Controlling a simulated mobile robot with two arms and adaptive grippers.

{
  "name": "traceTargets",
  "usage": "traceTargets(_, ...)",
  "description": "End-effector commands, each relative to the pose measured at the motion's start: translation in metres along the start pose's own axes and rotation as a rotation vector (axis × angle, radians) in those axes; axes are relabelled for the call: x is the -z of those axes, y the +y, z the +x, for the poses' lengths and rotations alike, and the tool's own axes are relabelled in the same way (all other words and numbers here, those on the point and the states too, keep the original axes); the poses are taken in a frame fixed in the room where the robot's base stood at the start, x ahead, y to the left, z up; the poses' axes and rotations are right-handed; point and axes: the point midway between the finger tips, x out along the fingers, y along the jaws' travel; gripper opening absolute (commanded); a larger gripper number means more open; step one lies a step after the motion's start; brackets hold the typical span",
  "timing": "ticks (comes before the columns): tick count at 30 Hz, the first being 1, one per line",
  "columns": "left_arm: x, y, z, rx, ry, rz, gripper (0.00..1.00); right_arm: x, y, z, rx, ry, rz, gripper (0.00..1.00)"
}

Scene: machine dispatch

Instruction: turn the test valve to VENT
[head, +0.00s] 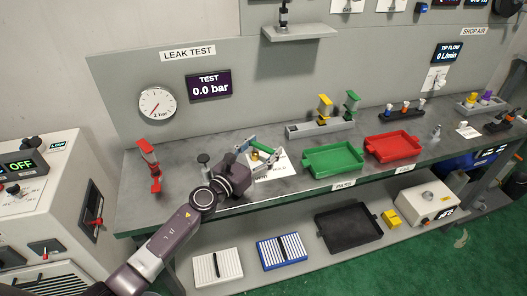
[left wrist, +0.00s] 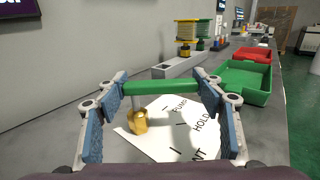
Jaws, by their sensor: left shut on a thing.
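The test valve has a brass body (left wrist: 139,121) and a green lever (left wrist: 162,87), and stands on a white card (head: 270,167). The card shows in the left wrist view with HOLD and the letters NT readable; another word is partly hard to read. The lever lies crosswise there, above the card's far end, away from the NT letters. My left gripper (left wrist: 162,92) is shut on the lever, a blue pad at each end of it. In the head view my left gripper (head: 262,152) partly covers the valve. My right gripper is in neither view.
A green tray (head: 334,174) and a red tray (head: 392,159) stand right of the card. A grey rack (head: 320,130) with yellow and green pieces is behind. A red clamp-like piece (head: 150,163) is at left. The TEST display (head: 209,86) reads 0.0 bar.

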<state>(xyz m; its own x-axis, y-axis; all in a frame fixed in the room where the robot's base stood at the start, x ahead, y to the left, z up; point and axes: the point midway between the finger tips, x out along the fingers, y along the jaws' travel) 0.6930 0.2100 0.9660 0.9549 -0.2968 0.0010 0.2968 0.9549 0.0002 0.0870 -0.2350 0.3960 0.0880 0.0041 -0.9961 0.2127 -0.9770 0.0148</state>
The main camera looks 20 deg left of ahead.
Motion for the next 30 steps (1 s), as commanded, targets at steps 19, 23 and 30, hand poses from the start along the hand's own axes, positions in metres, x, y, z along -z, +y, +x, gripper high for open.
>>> traceTargets(19, -0.001, 0.0, -0.001, 0.027, 0.001, 0.0, 0.8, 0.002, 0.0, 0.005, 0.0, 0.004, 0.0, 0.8)
traceTargets(23, -0.001, 0.0, -0.001, 0.027, 0.001, 0.0, 0.8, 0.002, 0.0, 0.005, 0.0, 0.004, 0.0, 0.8)
traceTargets(30, 0.001, 0.001, -0.014, 0.027, 0.003, 0.001, 0.8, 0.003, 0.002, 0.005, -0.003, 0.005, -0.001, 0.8)
